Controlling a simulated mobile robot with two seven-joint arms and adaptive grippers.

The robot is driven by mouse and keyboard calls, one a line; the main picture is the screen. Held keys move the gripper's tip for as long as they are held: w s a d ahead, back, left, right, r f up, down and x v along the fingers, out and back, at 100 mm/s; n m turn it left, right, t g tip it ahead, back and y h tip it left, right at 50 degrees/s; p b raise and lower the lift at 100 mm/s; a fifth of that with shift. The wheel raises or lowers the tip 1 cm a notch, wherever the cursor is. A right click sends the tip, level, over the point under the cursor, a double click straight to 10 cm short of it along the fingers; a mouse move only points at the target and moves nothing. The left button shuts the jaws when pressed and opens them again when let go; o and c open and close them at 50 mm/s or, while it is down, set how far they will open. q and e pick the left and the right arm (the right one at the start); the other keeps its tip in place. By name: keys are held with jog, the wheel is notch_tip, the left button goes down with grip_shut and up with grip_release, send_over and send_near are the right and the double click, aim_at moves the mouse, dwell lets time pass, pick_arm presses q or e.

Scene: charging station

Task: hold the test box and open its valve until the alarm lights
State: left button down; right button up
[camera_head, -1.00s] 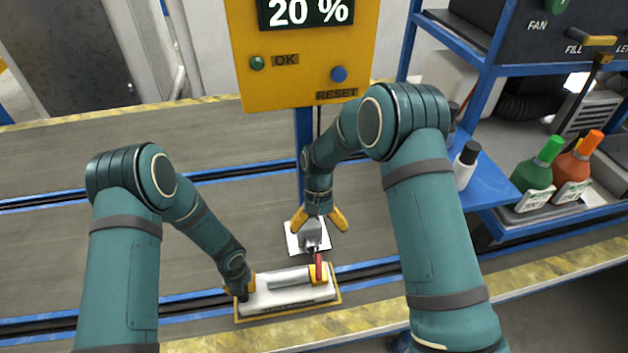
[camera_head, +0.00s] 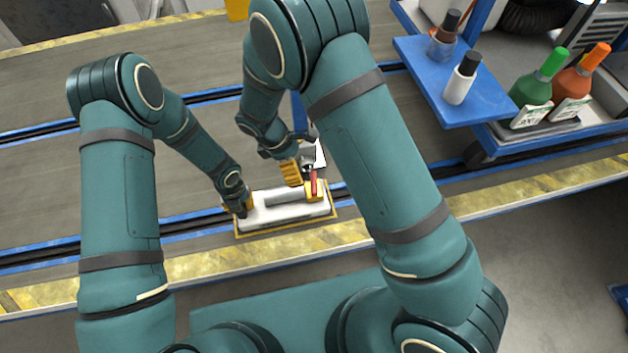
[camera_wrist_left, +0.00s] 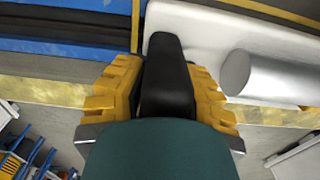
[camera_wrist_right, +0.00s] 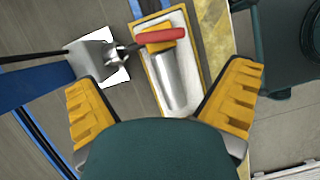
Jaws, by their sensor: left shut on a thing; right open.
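The test box (camera_head: 268,215), a white block with a silver cylinder and yellow trim, lies on the conveyor. Its red valve lever (camera_head: 314,183) stands at the right end on a yellow mount. The lever (camera_wrist_right: 162,36) and cylinder (camera_wrist_right: 174,80) also show in the right wrist view. My left gripper (camera_head: 246,204) is shut on the box's black handle (camera_wrist_left: 166,75) at the left end. My right gripper (camera_head: 298,174) is open above the box, close to the lever; its fingers are apart and empty in its wrist view. The alarm is not visible.
A grey fitting on a white plate (camera_wrist_right: 118,72) stands beside the lever. A blue shelf (camera_head: 420,75) with bottles and a cart with green (camera_head: 538,82) and orange (camera_head: 580,80) bottles are at right. The yellow-striped edge (camera_head: 200,265) is in front.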

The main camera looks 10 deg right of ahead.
aim_at(314, 182)
jog(key=x, duration=1.1)
jog(key=shift+f, duration=0.15)
jog(key=c, duration=1)
